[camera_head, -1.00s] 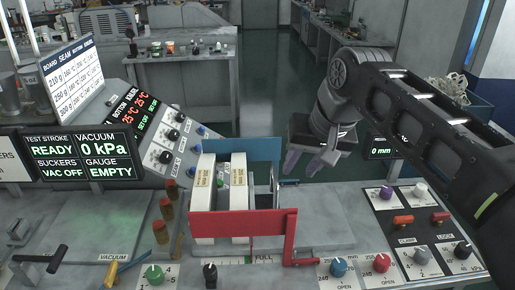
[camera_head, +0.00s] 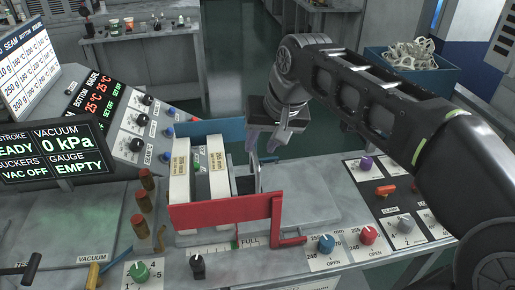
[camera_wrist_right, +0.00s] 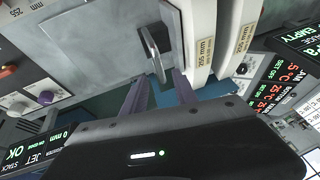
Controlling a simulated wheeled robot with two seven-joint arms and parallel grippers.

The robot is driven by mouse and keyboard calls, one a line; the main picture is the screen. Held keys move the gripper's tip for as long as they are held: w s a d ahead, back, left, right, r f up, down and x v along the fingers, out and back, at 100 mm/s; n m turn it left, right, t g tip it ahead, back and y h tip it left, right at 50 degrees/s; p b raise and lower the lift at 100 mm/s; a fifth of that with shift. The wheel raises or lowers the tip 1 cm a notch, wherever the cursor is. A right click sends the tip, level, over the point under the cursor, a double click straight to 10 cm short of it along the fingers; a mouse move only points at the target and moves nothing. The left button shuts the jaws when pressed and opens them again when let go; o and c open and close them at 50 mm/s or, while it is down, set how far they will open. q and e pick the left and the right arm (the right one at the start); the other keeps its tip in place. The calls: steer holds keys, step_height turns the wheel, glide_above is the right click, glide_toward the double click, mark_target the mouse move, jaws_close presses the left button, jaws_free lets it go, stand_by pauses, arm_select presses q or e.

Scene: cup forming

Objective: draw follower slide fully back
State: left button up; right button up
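The follower slide (camera_head: 250,176) is an upright grey plate just right of the stacks, partly hidden by my right gripper's fingers. Its dark handle (camera_wrist_right: 154,50) shows in the wrist view, standing off the plate. My right gripper (camera_head: 262,147) is over the magazine's far right side, fingers pointing down. In the wrist view its fingertips (camera_wrist_right: 163,76) are apart, close to the handle; contact cannot be told. My left gripper is out of view.
A scale marked FULL (camera_head: 240,243) runs along the magazine's front. Brown-topped posts (camera_head: 141,200) stand to its left. Knobs, including a blue one (camera_head: 326,243), lie front right. The grey plate (camera_head: 315,195) right of the follower is clear.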

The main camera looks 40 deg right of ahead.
mark_target(256, 155)
steer(key=shift+x, duration=1.9)
jaws_close()
